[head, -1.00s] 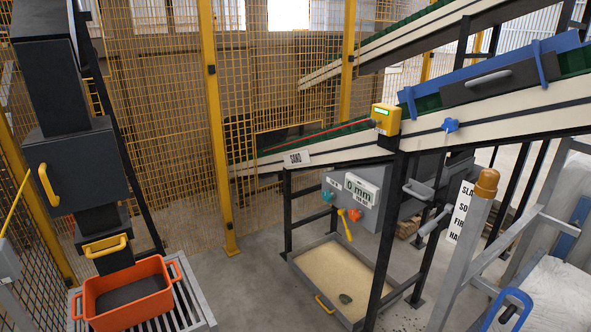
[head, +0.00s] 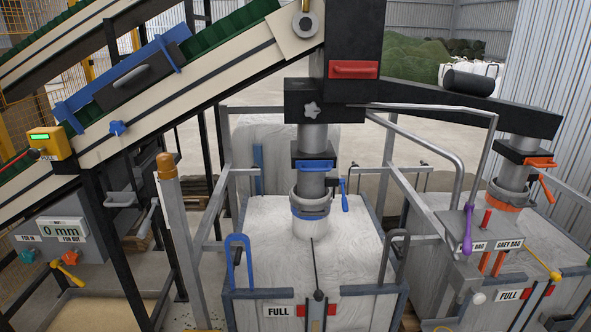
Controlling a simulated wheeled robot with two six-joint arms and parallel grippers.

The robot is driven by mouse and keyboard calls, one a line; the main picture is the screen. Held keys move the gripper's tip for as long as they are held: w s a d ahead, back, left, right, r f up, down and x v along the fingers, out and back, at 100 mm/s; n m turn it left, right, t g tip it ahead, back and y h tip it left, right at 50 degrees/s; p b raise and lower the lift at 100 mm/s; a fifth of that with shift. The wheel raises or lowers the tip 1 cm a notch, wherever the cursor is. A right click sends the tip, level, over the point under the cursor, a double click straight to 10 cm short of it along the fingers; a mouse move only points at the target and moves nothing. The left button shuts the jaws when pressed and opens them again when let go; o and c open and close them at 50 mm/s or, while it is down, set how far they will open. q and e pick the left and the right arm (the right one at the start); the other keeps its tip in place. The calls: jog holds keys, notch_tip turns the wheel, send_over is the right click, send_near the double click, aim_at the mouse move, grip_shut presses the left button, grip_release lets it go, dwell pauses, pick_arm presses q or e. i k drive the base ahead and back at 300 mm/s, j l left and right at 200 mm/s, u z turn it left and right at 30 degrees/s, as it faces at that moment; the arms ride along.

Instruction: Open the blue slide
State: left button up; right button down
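The blue slide is a dark block with a blue bar handle (head: 315,166) on the grey spout above the white bag (head: 265,235). It sits under the dark housing, and the spout's lower end has a blue band just above the bag's white neck. I cannot tell from this view how far the slide is in or out. A small blue lever (head: 344,195) hangs to the right of the spout. Neither of my grippers shows in this view.
Grey tube rails (head: 440,150) surround the bag frame. A second spout with an orange handle (head: 540,162) stands over a grey bag at right. A purple lever (head: 467,230) stands between the bags. The sloping conveyor (head: 180,100) and a grey post (head: 185,240) are at left.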

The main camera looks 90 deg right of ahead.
aim_at(303, 165)
jog(key=z, duration=3.05)
jog(key=i+j, duration=0.1)
jog(key=i+z, duration=0.05)
